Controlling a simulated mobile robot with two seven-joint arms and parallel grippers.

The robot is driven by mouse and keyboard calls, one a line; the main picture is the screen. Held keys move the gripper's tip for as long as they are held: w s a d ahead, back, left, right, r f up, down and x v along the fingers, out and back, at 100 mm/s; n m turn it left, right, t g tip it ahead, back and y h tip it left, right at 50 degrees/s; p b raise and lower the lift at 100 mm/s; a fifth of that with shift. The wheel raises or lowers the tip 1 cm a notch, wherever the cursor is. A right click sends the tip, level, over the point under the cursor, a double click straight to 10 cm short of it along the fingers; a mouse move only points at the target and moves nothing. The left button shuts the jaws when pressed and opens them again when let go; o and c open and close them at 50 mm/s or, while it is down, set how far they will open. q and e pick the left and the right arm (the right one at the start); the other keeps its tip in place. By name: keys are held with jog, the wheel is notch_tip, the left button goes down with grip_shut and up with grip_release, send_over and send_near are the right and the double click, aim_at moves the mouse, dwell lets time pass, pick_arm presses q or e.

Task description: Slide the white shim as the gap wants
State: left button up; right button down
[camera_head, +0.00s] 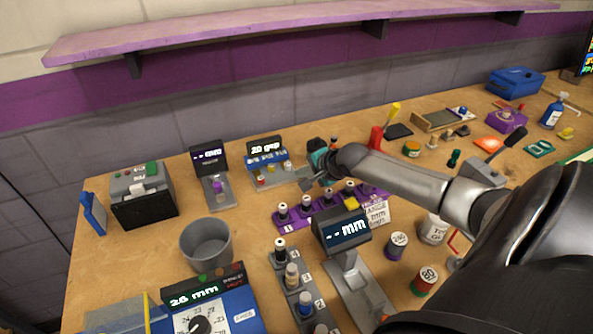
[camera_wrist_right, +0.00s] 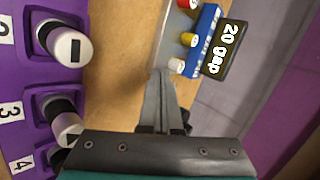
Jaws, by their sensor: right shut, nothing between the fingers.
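The gap gauge (camera_head: 266,146) is a grey base with a blue block and a black display reading "20 gap". It also shows in the right wrist view (camera_wrist_right: 222,50). The white shim (camera_wrist_right: 176,65) is a small knob at the end of the gauge nearest my gripper, beside yellow and red knobs. It is tiny in the head view (camera_head: 286,167). My right gripper (camera_wrist_right: 164,74) is shut and empty. Its tips lie just beside the white shim; I cannot tell whether they touch. In the head view it is right of the gauge (camera_head: 303,182). My left gripper is not in view.
A purple rack (camera_head: 318,211) with several numbered pegs stands in front of my right gripper. A grey cup (camera_head: 207,245) and a grey "mm" gauge (camera_head: 345,245) stand nearer. A second "mm" gauge (camera_head: 208,158) is to the left. Bare wood lies between rack and gap gauge.

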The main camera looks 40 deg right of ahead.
aim_at(289, 164)
jog(key=shift+w+d+b, duration=0.1)
jog(key=shift+w+b, duration=0.3)
jog(key=shift+w, duration=0.85)
jog(key=shift+w+d+r+p, duration=0.1)
jog(key=shift+w+d+p, duration=0.1)
jog(key=shift+w+p, duration=0.25)
jog(key=shift+w+d, duration=0.1)
jog(key=shift+w, duration=0.5)
